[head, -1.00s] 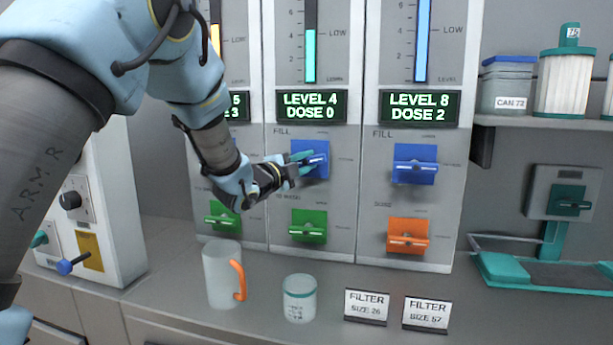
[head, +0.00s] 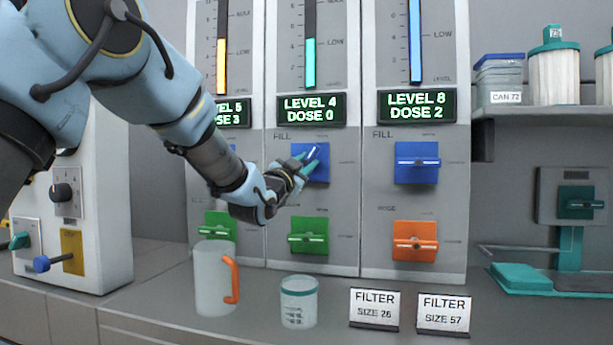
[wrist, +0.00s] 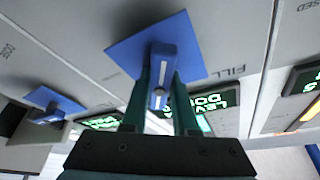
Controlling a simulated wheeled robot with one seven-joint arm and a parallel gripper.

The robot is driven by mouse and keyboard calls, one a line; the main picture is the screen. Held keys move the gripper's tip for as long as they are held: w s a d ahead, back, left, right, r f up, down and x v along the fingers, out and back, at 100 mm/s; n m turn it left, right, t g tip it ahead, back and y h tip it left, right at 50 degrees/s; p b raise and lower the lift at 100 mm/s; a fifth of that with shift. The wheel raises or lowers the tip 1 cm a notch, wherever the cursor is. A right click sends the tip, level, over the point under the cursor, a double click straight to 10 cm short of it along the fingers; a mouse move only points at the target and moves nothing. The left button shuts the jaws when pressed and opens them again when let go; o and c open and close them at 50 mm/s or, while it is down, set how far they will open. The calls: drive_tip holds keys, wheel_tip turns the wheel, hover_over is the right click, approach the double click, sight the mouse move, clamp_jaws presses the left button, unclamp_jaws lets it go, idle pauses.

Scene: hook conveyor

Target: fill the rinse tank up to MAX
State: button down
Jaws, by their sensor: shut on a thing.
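The middle panel has a blue FILL knob (head: 321,171) above a green knob (head: 308,236). Its display (head: 311,108) reads LEVEL 4, DOSE 0. The teal column (head: 310,62) above it stands near the LOW mark; the MAX mark cannot be made out. My gripper (head: 309,159) is shut on the blue knob's handle, which is tilted diagonally. In the wrist view, the teal fingers (wrist: 160,98) sit on both sides of the blue handle (wrist: 163,62). The panels' tank names are too small to read.
The right panel reads LEVEL 8, DOSE 2, with a blue knob (head: 416,163) and an orange knob (head: 414,240). A mug (head: 212,280), a jar (head: 298,302) and two filter signs (head: 375,307) stand on the counter below my gripper. A shelf with canisters (head: 553,72) is at right.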

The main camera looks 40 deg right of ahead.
drive_tip(key=shift+n, duration=0.5)
drive_tip(key=c, duration=0.7)
unclamp_jaws()
drive_tip(key=b+v, duration=0.2)
drive_tip(key=v, duration=0.8)
drive_tip(key=shift+s+a+f, duration=0.2)
drive_tip(key=shift+a+f, duration=0.05)
drive_tip(key=shift+a, duration=0.05)
